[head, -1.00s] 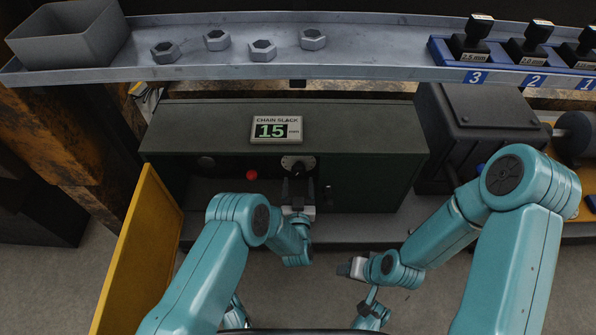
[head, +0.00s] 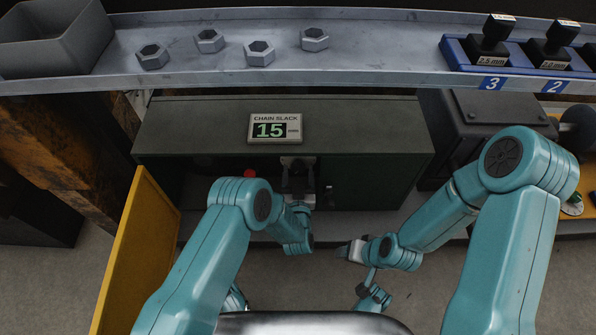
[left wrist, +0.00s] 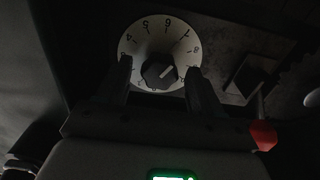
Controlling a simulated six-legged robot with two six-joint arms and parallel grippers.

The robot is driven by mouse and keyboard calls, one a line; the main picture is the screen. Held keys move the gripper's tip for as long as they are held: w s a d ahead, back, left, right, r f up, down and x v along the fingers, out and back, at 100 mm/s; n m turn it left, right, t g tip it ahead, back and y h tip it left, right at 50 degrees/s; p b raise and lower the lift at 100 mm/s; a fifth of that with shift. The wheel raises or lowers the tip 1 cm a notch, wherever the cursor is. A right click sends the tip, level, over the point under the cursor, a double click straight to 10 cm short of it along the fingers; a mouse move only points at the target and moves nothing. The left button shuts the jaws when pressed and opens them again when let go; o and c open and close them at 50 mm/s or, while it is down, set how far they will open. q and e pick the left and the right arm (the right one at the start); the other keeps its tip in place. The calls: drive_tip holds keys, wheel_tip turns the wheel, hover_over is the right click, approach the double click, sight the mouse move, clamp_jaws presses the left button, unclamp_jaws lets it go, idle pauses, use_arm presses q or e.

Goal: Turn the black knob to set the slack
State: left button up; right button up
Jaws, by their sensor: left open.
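The black knob (left wrist: 159,71) sits at the centre of a pale numbered dial (left wrist: 133,44) in the left wrist view. Its white pointer line slants up and to the right there. My left gripper (left wrist: 160,84) is open, with one dark finger on each side of the knob and a gap on both sides. In the head view my left gripper (head: 298,172) is at the front of the dark green cabinet (head: 375,180) and hides most of the dial. The chain slack display (head: 275,129) on top reads 15 mm. My right gripper (head: 352,250) is away from the cabinet; its jaw opening is unclear.
A yellow panel (head: 138,250) stands at the left. A metal shelf (head: 350,72) above holds several hex nuts, a grey bin (head: 55,50) and a blue rack (head: 520,80) of black-handled tools. A dark machine block (head: 470,125) is at right.

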use_arm(q)
drive_tip(key=c, duration=1.1)
drive_tip(key=shift+o, duration=0.2)
drive_tip(key=shift+m, duration=0.3)
drive_tip(key=m, duration=1)
drive_tip(key=shift+a+r, duration=0.1)
drive_tip(key=shift+r, duration=0.05)
drive_tip(key=shift+m, duration=0.5)
